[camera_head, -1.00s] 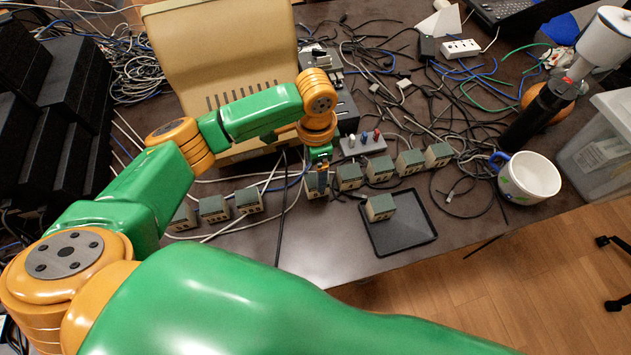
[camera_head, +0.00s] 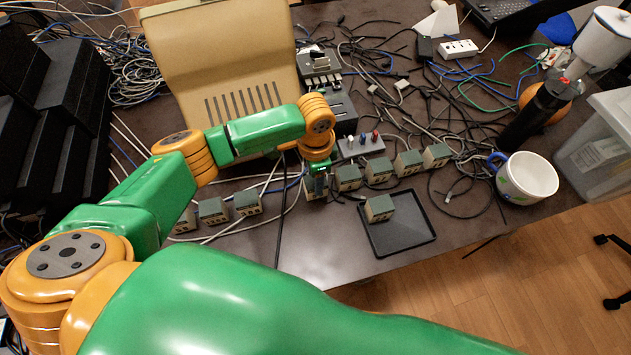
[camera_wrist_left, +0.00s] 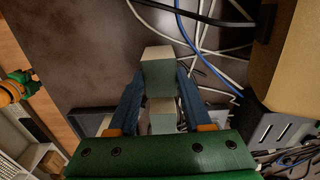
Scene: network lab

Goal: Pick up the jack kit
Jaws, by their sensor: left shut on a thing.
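Several small boxes with grey-green tops and cream fronts with dark ports, which look like jack kits, stand in a loose row on the dark table. My left gripper (camera_head: 317,172) points down at one such box (camera_head: 316,190) in the middle of the row. In the left wrist view, my left gripper's blue fingers (camera_wrist_left: 160,78) are shut on that box (camera_wrist_left: 158,74), one on each side. I cannot tell whether it touches the table. Another box (camera_wrist_left: 162,108) shows between the fingers, nearer the palm. One more box (camera_head: 379,208) sits on a black tray (camera_head: 412,236). My right gripper is not in view.
Neighbouring boxes (camera_head: 347,177) stand close to the right of the gripper; others (camera_head: 212,211) stand to its left. Behind are a beige case (camera_head: 215,60) and a grey unit with coloured knobs (camera_head: 361,146). Loose cables cover the table. A mug (camera_head: 528,178) stands at the right.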

